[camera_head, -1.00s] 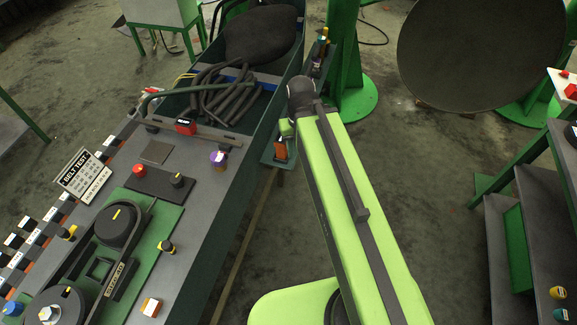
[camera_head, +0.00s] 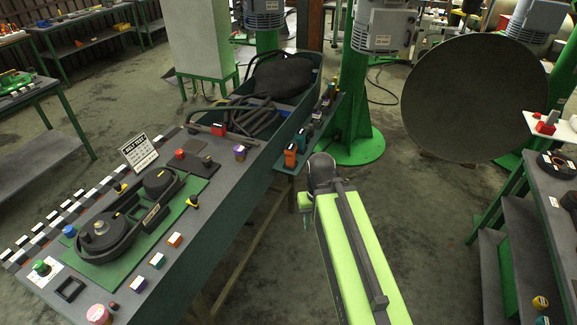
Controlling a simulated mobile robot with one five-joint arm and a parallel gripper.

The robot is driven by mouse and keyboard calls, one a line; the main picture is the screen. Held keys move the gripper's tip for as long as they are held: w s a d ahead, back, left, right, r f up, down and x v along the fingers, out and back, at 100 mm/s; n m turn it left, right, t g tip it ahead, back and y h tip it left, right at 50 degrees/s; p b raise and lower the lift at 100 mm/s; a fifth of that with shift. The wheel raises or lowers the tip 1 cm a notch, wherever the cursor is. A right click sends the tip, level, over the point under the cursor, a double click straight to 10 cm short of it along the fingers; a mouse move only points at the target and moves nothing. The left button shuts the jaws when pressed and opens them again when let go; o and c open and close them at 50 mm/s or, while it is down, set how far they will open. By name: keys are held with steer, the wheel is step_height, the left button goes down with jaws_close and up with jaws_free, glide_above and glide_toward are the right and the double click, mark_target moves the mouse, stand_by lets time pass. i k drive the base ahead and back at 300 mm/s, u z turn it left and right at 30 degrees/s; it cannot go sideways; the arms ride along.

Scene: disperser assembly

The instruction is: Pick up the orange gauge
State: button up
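An orange upright device (camera_head: 290,156) stands on a small side shelf along the right side of the long bench; it looks like the orange gauge, but its dial is too small to read. A small block with an orange side (camera_head: 174,239) sits on the bench top. My arm reaches forward in the middle, with its end just right of and nearer than the shelf. My gripper (camera_head: 306,208) is mostly hidden behind the arm end, apart from the orange device; its fingers cannot be made out.
The bench (camera_head: 215,225) carries a belt assembly (camera_head: 130,212), a BELT TEST sign (camera_head: 139,151) and several small coloured parts. A green pillar base (camera_head: 356,146) stands behind the shelf. A large dark disc (camera_head: 460,98) and shelving (camera_head: 510,235) are at right. Floor between is open.

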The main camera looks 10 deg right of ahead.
mark_target(290, 149)
steer(key=z, duration=1)
steer(key=i, duration=1.3)
steer(key=u, duration=0.35)
steer(key=k, duration=0.1)
steer(key=u, duration=2.65)
steer(key=k, duration=0.75)
steer(key=z, duration=0.15)
steer(key=i, duration=0.75)
steer(key=u, duration=0.1)
